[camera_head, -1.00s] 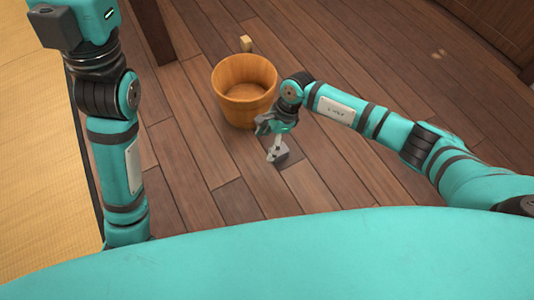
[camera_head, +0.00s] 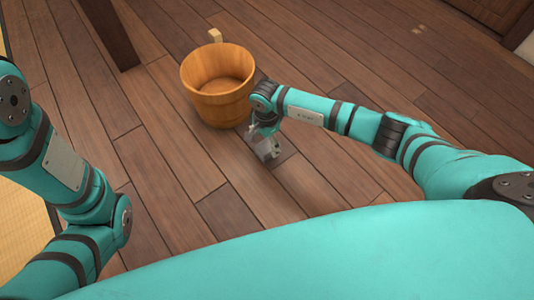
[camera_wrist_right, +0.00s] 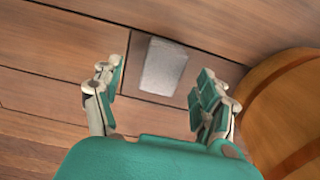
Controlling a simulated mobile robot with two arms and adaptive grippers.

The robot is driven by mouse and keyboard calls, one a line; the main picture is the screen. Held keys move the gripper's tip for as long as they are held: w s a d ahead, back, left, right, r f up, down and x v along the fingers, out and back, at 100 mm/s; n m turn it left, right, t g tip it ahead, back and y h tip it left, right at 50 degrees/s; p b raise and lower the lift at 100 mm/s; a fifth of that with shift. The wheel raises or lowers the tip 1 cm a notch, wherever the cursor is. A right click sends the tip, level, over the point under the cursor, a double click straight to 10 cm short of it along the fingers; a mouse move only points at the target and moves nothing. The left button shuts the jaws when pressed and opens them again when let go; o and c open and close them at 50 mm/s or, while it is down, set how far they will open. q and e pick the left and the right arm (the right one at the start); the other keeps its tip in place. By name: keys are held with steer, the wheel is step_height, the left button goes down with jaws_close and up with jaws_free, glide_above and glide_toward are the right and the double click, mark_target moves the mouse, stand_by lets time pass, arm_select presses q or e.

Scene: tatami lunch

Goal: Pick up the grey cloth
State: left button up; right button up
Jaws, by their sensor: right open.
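The grey cloth (camera_wrist_right: 164,67) shows in the right wrist view as a small, pale grey folded rectangle on the plank floor. My right gripper (camera_wrist_right: 157,76) is open, with one finger on each side of the cloth in that view. Nothing is held between the fingers. How high they are above the floor is hard to tell. In the head view, my right gripper (camera_head: 265,140) is low beside the wooden bucket, and it is hard to tell apart from the cloth there. My left arm shows at the left edge, but its gripper is outside the picture.
The round wooden bucket (camera_head: 235,108) stands just left of my right gripper in the head view; it also shows at the right of the wrist view (camera_wrist_right: 290,110). A dark post (camera_head: 108,35) rises at the upper left. Bare plank floor lies around.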

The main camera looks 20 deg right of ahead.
mark_target(266, 147)
steer(key=f+b, duration=0.1)
steer(key=f, duration=0.1)
steer(key=f+b, duration=0.1)
steer(key=b, duration=0.1)
steer(key=f+b, duration=0.2)
steer(key=shift+w+f, duration=0.3)
steer(key=shift+f, duration=0.05)
steer(key=shift+r, duration=0.1)
steer(key=c, duration=1.2)
steer(key=shift+c, duration=0.2)
